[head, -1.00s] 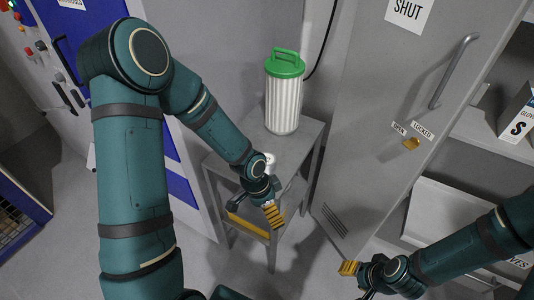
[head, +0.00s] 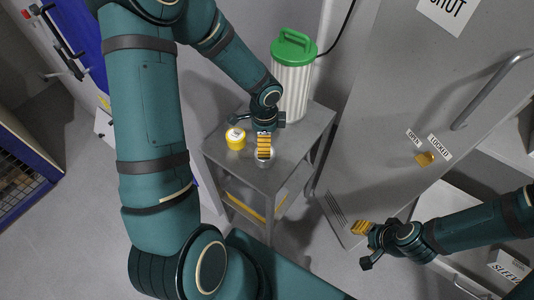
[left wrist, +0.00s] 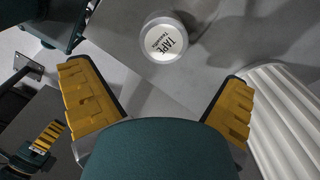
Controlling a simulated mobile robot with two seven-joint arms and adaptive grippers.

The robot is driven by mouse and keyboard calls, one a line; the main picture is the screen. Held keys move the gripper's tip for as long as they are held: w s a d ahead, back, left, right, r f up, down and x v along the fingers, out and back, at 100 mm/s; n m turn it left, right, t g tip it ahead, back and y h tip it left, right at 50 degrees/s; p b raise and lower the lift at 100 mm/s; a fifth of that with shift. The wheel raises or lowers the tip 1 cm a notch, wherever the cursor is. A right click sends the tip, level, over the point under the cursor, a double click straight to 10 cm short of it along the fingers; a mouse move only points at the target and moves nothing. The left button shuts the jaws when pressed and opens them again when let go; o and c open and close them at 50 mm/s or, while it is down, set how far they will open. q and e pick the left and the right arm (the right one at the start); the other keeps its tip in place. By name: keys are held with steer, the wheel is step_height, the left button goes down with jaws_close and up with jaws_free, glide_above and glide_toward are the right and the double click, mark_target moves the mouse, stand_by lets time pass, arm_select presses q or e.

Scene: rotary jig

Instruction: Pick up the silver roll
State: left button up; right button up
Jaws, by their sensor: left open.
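The silver roll (head: 264,161) stands on the top of a small grey metal table. In the head view my left gripper (head: 264,146) is just above it and covers part of it. In the left wrist view the silver roll (left wrist: 168,42), with a white label reading TAPE on top, lies beyond the spread fingers of the left gripper (left wrist: 162,100). It is not between the pads, and the gripper is open and empty. My right gripper (head: 364,240) is off to the right in front of the cabinet; its finger gap is unclear.
A yellow roll (head: 236,140) with a white top stands left of the silver roll on the table (head: 290,152). A ribbed white canister (head: 290,92) with a green lid (head: 294,48) stands behind. A grey cabinet door (head: 395,110) rises to the right.

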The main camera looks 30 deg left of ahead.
arm_select(q)
step_height(320, 180, down, 5)
steer(key=shift+w+r+b, duration=0.1)
steer(key=shift+b, duration=0.35)
steer(key=shift+f, duration=0.75)
steer(key=f, duration=0.1)
steer(key=f+b, duration=0.1)
steer(key=f, duration=0.2)
steer(key=shift+w+d+f, duration=0.1)
steer(key=shift+w+f, duration=0.15)
steer(key=c, duration=1.2)
